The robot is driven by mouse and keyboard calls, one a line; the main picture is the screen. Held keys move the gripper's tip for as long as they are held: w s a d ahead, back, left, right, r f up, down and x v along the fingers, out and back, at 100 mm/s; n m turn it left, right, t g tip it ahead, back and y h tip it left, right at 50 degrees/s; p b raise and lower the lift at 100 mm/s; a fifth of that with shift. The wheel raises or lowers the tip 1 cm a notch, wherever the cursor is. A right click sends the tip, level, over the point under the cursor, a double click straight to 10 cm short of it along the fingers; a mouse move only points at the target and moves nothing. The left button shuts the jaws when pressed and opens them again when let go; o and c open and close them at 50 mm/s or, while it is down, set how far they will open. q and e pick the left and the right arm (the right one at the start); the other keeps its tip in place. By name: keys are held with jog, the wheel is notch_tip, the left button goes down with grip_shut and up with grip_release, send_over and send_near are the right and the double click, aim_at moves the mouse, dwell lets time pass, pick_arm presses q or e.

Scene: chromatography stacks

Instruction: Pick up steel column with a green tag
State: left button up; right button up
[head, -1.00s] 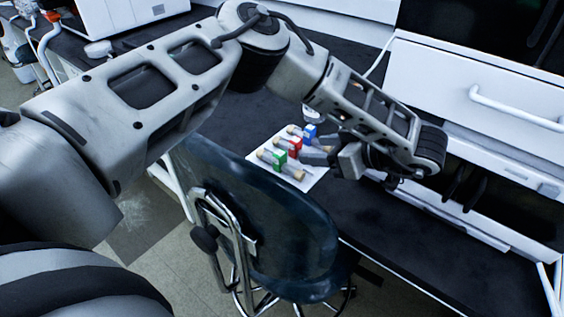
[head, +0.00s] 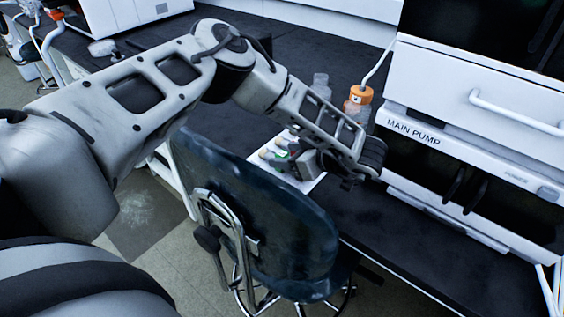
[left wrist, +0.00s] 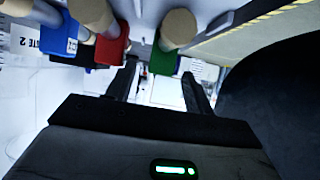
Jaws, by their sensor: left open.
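The steel column with a green tag (head: 281,155) lies on a white sheet (head: 309,186) on the dark bench, mostly hidden by my left gripper (head: 296,164) in the head view. In the left wrist view its tan end cap (left wrist: 179,27) and green tag (left wrist: 163,60) show clearly. My left gripper (left wrist: 162,84) is open, and the green tag lines up with the gap between its fingers. I cannot tell whether the fingers are around the column or just short of it. A red-tagged column (left wrist: 111,47) and a blue-tagged column (left wrist: 60,45) lie beside it.
An orange-capped bottle (head: 357,104) and a clear bottle (head: 320,84) stand behind my left arm. The main pump unit (head: 440,150) bounds the bench on the right. A dark chair (head: 270,215) stands against the bench's front edge.

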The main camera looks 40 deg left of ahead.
pick_arm(q)
jog(key=c, duration=1.1)
jog(key=shift+r, duration=0.5)
notch_tip(320, 180, up, 2)
jog(key=shift+w+r, duration=0.1)
jog(key=shift+r, duration=0.1)
jog(key=s+d+r, duration=0.8)
jog(key=d+r, duration=0.1)
jog(key=d, duration=0.2)
jog(key=shift+d+r+p, duration=0.3)
jog(key=shift+r+p, duration=0.05)
jog(key=shift+p, duration=0.1)
